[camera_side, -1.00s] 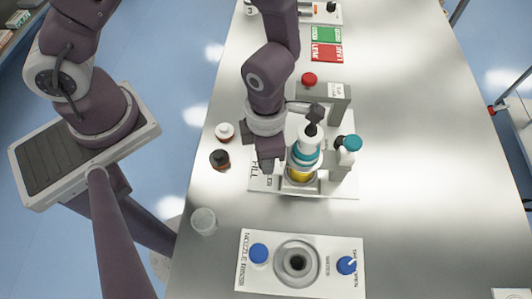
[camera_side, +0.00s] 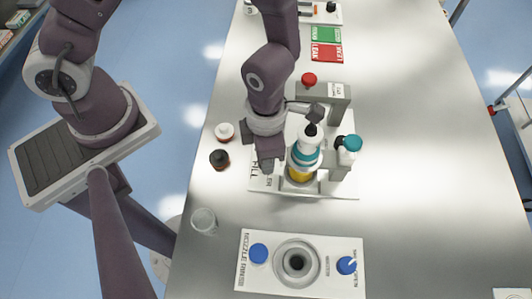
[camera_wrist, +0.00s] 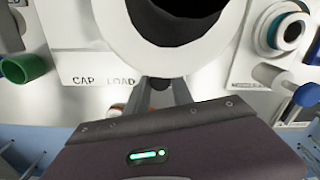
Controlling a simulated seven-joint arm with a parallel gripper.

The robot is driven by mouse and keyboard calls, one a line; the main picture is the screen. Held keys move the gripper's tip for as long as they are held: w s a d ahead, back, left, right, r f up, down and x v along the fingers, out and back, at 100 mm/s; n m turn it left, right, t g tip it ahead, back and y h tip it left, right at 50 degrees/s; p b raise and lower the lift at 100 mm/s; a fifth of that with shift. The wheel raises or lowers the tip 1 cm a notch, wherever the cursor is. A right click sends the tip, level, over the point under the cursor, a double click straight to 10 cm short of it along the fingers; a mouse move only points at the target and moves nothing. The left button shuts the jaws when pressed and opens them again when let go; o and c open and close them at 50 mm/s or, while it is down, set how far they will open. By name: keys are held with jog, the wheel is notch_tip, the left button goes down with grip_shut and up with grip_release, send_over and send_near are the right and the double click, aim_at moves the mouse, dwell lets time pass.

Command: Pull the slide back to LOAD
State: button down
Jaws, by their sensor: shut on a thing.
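My gripper (camera_side: 268,160) is low over the left side of the white fill station, beside the bottle. In the wrist view its two fingers (camera_wrist: 168,92) are close together and reach under a large white ring with a black middle (camera_wrist: 225,45). They are shut on the slide, whose gripped part is mostly hidden by the ring and the fingers. The label "CAP LOAD" (camera_wrist: 103,81) shows on the white panel just left of the fingers. The bottle (camera_side: 301,175), with yellow contents, a teal collar and a white top, stands upright at the station.
A teal-topped white part (camera_side: 347,157) stands right of the bottle. A grey bracket (camera_side: 342,106) and a red knob (camera_side: 309,79) are behind. The nozzle panel (camera_side: 320,284) lies in front.

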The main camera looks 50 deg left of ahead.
jog(key=w+a, duration=0.5)
jog(key=shift+w+a, duration=0.15)
jog(key=shift+w, duration=0.05)
jog(key=c, duration=1.1)
grip_release()
notch_tip(320, 180, up, 7)
jog(key=shift+r, duration=0.1)
